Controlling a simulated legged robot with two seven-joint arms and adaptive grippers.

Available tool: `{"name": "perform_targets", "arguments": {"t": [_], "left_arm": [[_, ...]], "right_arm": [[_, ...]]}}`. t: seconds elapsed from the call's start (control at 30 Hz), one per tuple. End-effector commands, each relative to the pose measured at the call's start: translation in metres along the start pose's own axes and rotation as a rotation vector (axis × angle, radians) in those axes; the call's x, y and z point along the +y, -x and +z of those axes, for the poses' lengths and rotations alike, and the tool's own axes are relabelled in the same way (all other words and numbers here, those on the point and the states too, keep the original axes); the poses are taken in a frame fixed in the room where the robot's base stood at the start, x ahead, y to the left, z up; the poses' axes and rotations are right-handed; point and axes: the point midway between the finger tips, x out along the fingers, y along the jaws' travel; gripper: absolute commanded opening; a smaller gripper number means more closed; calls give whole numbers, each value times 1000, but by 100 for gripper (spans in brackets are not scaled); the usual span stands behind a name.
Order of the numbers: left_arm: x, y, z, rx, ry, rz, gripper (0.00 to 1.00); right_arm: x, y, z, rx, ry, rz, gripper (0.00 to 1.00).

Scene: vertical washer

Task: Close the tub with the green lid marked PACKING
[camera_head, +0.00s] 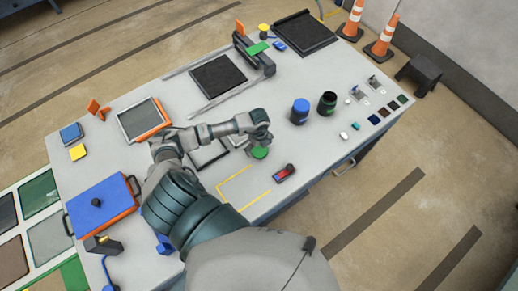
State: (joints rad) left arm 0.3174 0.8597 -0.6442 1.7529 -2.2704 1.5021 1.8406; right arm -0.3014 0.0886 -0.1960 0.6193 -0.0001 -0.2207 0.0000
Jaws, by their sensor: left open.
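A round green lid (259,153) lies on the light table, near the yellow corner marks; any marking on it is too small to read. My left gripper (260,141) is open right by the lid, on its far side in the picture; whether it touches the lid I cannot tell. A dark green tub (327,104) stands upright to the right with a dark, open-looking top. A tub with a blue top (300,111) stands just left of it. My right gripper is not in view.
A red and dark device (285,173) lies right of the lid. Small coloured tiles (383,112) lie at the table's right end. A framed screen (143,120) and a blue box (102,205) stand on the left. The table between lid and tubs looks clear.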

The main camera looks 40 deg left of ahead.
Motion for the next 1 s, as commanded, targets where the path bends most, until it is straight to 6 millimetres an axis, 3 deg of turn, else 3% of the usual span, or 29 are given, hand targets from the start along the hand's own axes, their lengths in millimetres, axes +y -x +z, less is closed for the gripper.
{"name": "perform_targets", "arguments": {"t": [0.2,0.47,0.7,1.0], "left_arm": [[-2,-14,-4,-3,-1,-1,100],[-2,-13,-6,-5,-2,0,100],[-1,-15,-2,-2,-1,0,63],[0,-15,-1,-3,0,2,63]], "right_arm": [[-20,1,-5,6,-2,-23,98],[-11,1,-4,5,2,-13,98],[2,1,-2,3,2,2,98],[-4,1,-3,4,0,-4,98]]}}
